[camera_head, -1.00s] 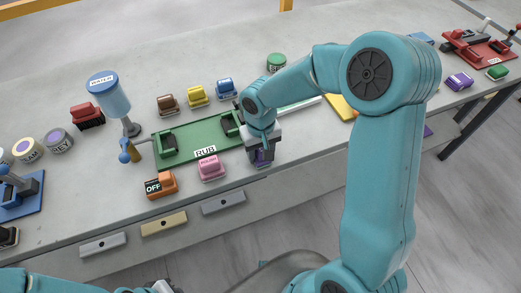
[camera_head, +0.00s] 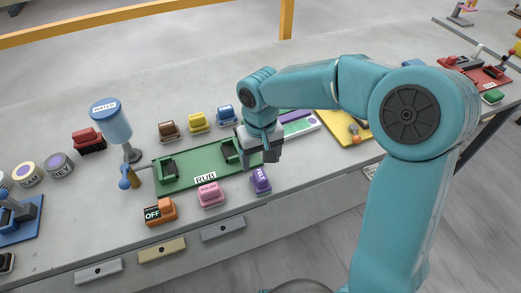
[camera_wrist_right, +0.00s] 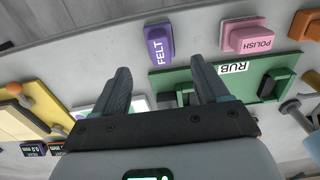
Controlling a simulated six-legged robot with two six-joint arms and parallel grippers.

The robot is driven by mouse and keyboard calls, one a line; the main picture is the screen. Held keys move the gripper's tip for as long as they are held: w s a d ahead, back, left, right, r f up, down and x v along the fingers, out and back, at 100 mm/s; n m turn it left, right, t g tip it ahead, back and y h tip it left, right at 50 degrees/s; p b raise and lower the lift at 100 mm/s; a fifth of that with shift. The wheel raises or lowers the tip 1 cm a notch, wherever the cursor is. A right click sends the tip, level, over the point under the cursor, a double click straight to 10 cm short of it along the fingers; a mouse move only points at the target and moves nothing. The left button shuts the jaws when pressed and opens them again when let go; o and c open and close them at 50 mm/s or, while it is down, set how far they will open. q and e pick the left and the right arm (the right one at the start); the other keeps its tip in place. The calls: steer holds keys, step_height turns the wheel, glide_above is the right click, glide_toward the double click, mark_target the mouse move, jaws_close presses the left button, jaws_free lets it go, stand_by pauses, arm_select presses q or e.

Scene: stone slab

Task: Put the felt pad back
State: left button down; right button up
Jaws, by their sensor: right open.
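The felt pad (camera_head: 260,181) is a purple block with a white FELT label. It sits on the grey slab near its front edge, just right of the pink POLISH block (camera_head: 211,194). In the right wrist view the felt pad (camera_wrist_right: 158,45) shows beyond the fingertips, and clear of them. My right gripper (camera_head: 262,157) is open and empty, above the right end of the green RUB board (camera_head: 208,168). It also shows in the right wrist view (camera_wrist_right: 161,72). My left gripper is out of view.
An orange OFF block (camera_head: 160,211) stands at the front left. Brown, yellow and blue blocks stand in a row behind the board. A blue WATER container (camera_head: 111,122) stands at its left. A yellow board (camera_head: 345,128) lies to the right.

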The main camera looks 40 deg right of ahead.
step_height(320, 180, up, 3)
steer(key=shift+f, duration=0.15)
stand_by(0.6)
